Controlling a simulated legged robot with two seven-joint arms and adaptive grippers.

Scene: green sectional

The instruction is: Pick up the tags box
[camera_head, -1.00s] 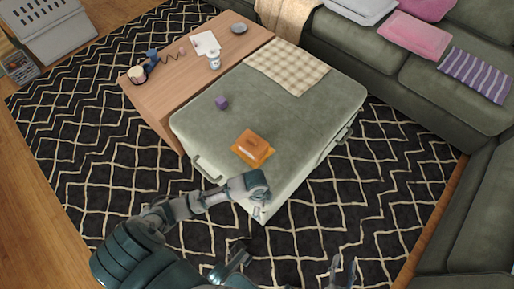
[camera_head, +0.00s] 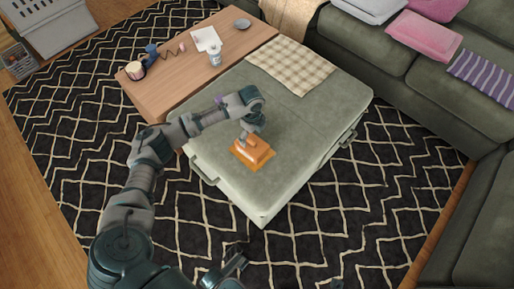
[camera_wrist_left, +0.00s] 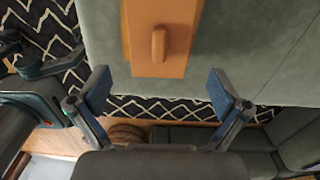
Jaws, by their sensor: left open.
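The tags box seems to be the orange box (camera_head: 256,153) on top of the green ottoman (camera_head: 290,125), near its front left part. In the left wrist view the box (camera_wrist_left: 160,45) has a small rounded raised piece on top. My left gripper (camera_head: 246,138) is directly above the box and partly covers it in the head view. In the left wrist view its two fingers (camera_wrist_left: 160,88) are wide apart with nothing between them, and the box lies just beyond the fingertips. Dark parts at the bottom edge of the head view may be my right gripper; its jaws are unclear.
A small purple cube on the ottoman is mostly hidden behind my left arm. A checkered cloth (camera_head: 290,66) lies at the ottoman's back. A wooden table (camera_head: 165,92) with a mug (camera_head: 135,70) and bottle (camera_head: 215,54) adjoins it. A green sofa (camera_head: 430,85) stands right.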

